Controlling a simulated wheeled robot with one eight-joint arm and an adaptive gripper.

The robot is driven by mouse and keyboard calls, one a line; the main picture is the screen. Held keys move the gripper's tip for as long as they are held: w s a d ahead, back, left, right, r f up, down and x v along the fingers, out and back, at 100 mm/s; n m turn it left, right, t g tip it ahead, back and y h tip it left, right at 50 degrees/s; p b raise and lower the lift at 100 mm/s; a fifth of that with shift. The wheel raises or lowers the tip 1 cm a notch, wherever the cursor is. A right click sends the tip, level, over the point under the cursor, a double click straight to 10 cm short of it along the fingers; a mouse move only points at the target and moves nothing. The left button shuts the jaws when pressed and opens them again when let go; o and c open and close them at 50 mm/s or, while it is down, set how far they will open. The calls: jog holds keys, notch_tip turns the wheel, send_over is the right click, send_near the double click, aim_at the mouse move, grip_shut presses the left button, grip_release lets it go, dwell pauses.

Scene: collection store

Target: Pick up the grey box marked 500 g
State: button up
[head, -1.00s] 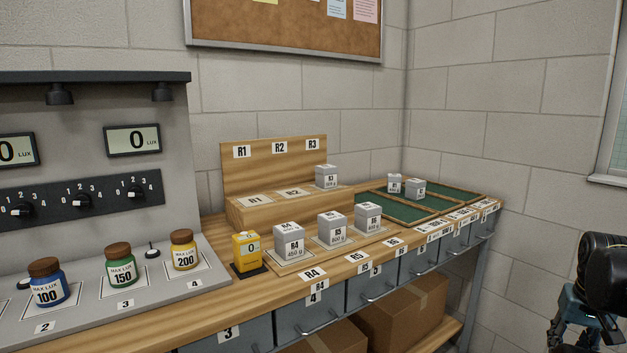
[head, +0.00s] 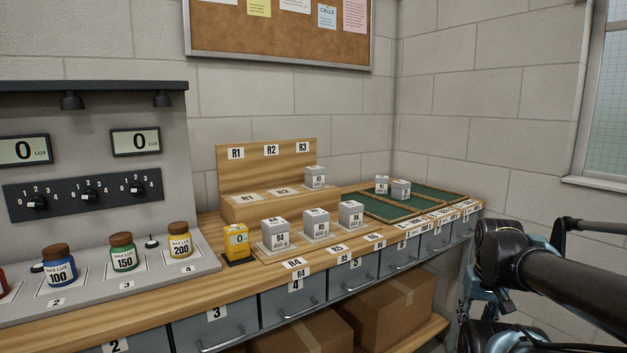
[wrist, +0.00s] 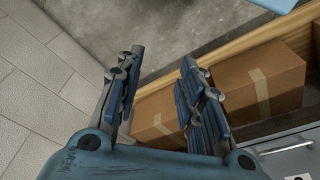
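Several grey boxes with white labels are on the bench in the head view; the weights are too small to read surely, so I cannot tell which is marked 500 g. Three stand in the front row: the R4 box (head: 275,233), the R5 box (head: 316,223) and the R6 box (head: 351,214). The R3 box (head: 315,177) sits on the raised wooden step. Two more, a smaller box (head: 382,186) and a larger box (head: 400,189), stand at the green-lined tray. My gripper (wrist: 162,57) is open and empty in the wrist view, above the floor, away from the boxes.
A yellow device (head: 236,241) reading 0 stands left of the R4 box. The wooden step (head: 240,209) rises behind the front row. The green-lined tray (head: 437,202) has bare room. Cardboard boxes (head: 390,305) sit under the drawers. Jars stand at left.

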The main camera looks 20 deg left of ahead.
jog(key=o, duration=0.7)
jog(key=shift+w+a+r+n, duration=0.15)
jog(key=shift+a+r, duration=0.15)
jog(key=shift+r, duration=0.15)
jog(key=shift+w+a+r+n, duration=0.15)
jog(key=shift+a+r, duration=0.1)
jog(key=shift+r, duration=0.2)
jog(key=n+t+y, duration=0.7)
jog(key=n+y, duration=0.2)
jog(key=y, duration=0.1)
send_near(320, 171)
jog(key=x, duration=0.7)
jog(key=shift+w+a+f, duration=0.1)
jog(key=shift+w+a, duration=0.15)
jog(key=shift+s+f+x, duration=0.1)
jog(key=shift+f+x, duration=0.05)
jog(key=shift+x, duration=0.85)
jog(key=shift+s+f+x, duration=0.1)
jog(key=shift+f+x, duration=0.05)
jog(key=shift+x, duration=0.85)
jog(key=shift+s+f+x, duration=0.1)
jog(key=shift+f+x, duration=0.05)
jog(key=shift+x, duration=0.9)
